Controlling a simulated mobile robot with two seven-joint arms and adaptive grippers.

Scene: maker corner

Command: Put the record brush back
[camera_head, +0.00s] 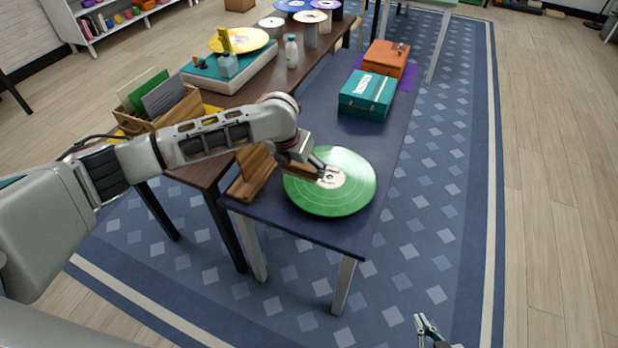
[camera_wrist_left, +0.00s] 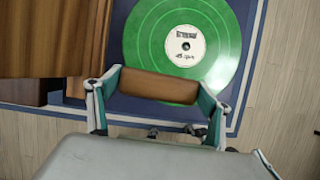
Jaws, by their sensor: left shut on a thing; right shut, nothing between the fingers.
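My left gripper (camera_head: 306,168) is shut on the record brush, a brown wooden block that spans its two fingers in the left wrist view (camera_wrist_left: 158,86). In the head view the brush is mostly hidden by the gripper. The brush is over the near-left part of a green record (camera_head: 345,195) with a white label. I cannot tell whether it touches the record. A wooden stand (camera_head: 252,172) is just left of the gripper; its wood also fills the upper left of the left wrist view (camera_wrist_left: 45,38). My right gripper (camera_head: 430,326) is shut and empty, low over the rug.
The dark blue table (camera_head: 330,100) has a teal case (camera_head: 367,96) and an orange case (camera_head: 386,60) farther back.

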